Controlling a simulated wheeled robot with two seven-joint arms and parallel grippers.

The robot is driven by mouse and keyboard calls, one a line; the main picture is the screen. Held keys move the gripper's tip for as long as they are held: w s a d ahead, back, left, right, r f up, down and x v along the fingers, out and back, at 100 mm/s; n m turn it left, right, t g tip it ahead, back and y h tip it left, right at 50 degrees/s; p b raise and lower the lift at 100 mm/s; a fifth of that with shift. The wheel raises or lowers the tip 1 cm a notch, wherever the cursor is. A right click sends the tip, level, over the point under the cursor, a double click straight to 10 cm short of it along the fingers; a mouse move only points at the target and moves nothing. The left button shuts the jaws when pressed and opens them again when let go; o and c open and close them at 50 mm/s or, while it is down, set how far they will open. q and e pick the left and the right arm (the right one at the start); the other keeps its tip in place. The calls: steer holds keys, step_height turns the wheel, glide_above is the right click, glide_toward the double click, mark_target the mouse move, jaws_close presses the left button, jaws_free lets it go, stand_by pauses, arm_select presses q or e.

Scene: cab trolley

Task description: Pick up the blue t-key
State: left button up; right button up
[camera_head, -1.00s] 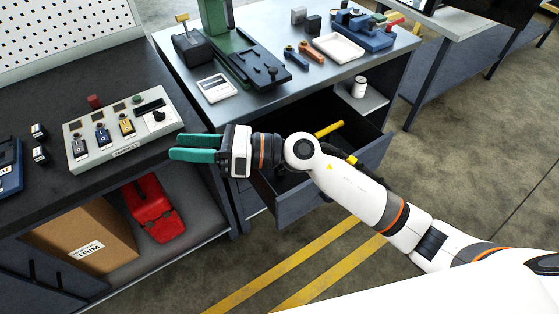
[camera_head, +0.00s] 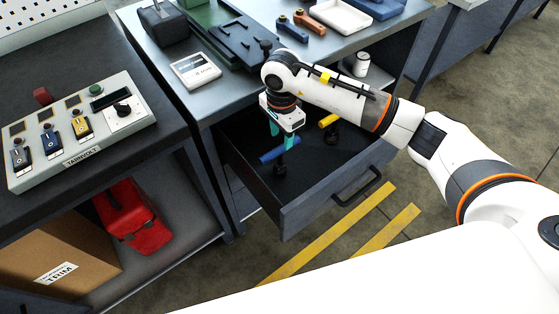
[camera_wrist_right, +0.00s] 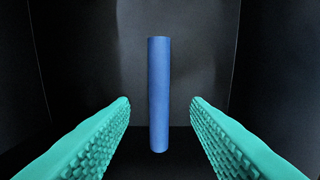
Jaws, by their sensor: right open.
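The blue t-key (camera_head: 267,157) is in the open drawer (camera_head: 310,207) of the grey workbench. Its blue crossbar sits on a dark stem that shows below it. My right gripper (camera_head: 281,138) points down into the drawer right over the crossbar. In the right wrist view, the blue bar (camera_wrist_right: 159,95) stands lengthwise midway between the two teal fingers. The fingers are open, with a gap on each side of the bar. The stem is hidden in that view. My left gripper is not in view.
A yellow-handled key (camera_head: 328,120) is further back in the same drawer, close to my right wrist. The drawer walls surround the gripper. A green-based tool and a white card-like box (camera_head: 196,69) are on the bench above. A control panel (camera_head: 78,130) is at left.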

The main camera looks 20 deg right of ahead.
mark_target(280, 147)
steer(key=f, duration=0.1)
steer(key=f+b, duration=0.1)
steer(key=f, duration=0.1)
steer(key=shift+w+f, duration=0.2)
steer(key=shift+f, duration=0.1)
steer(key=shift+s+a+f+b, duration=0.1)
steer(key=shift+f+b, duration=0.15)
steer(key=shift+f, duration=0.25)
steer(key=shift+s+a+f+b, duration=0.1)
steer(key=shift+f+b, duration=0.1)
steer(key=shift+f, duration=0.25)
step_height(280, 147, down, 3)
steer(key=shift+r+b, duration=0.1)
steer(key=shift+b, duration=0.65)
steer(key=shift+f, duration=0.3)
steer(key=shift+r, duration=0.1)
steer(key=shift+c, duration=0.5)
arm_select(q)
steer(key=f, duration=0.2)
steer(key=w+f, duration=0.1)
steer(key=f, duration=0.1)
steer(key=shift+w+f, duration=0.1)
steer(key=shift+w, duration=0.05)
arm_select(e)
jaws_close()
